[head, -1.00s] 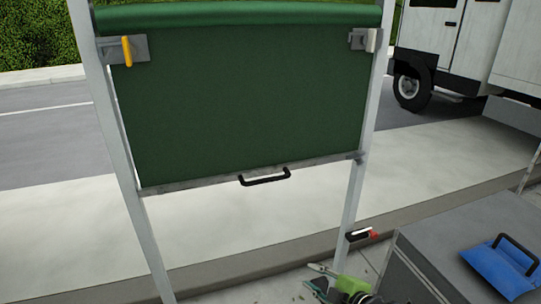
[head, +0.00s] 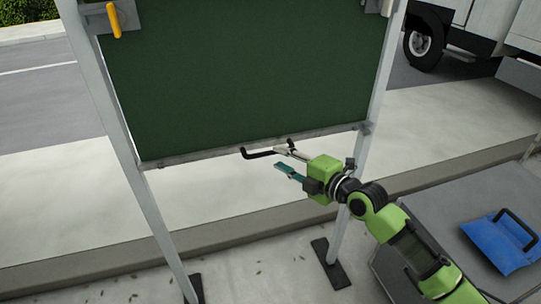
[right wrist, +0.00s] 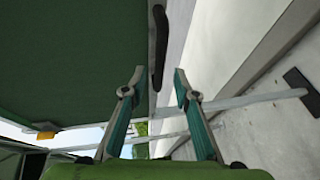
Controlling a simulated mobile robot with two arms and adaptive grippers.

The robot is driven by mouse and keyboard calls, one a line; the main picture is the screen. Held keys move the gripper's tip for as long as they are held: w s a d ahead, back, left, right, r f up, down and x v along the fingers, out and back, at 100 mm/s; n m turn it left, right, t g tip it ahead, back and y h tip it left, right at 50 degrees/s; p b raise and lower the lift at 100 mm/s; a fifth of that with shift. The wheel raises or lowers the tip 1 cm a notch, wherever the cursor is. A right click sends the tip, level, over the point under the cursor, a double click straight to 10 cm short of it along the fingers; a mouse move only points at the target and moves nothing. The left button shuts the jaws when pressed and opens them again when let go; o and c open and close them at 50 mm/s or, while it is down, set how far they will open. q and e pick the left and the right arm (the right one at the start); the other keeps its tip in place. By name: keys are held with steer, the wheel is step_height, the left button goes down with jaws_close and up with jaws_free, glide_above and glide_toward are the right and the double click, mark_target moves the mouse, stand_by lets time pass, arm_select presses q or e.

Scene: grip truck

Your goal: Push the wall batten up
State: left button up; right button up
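The wall batten (head: 200,156) is a thin grey bar along the lower edge of a green sheet (head: 245,80) between two posts. A black handle (head: 262,154) hangs from its middle. My right gripper (head: 281,159) is open at the handle's right end, one finger above the other and partly covering that end. In the right wrist view the handle (right wrist: 158,45) lies just ahead of the gap between the open fingertips (right wrist: 158,75). Nothing is visibly gripped, and contact cannot be told. My left gripper is out of view.
A yellow lever (head: 114,20) sits on the left post, and a pale fitting (head: 386,7) on the right one. The posts stand on dark feet (head: 331,263). A blue object (head: 498,243) lies on a grey surface at right. A truck (head: 424,38) stands behind.

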mark_target(273, 154)
steer(key=b+x, duration=0.1)
steer(key=x, duration=0.4)
steer(key=shift+w+a, duration=0.2)
jaws_close()
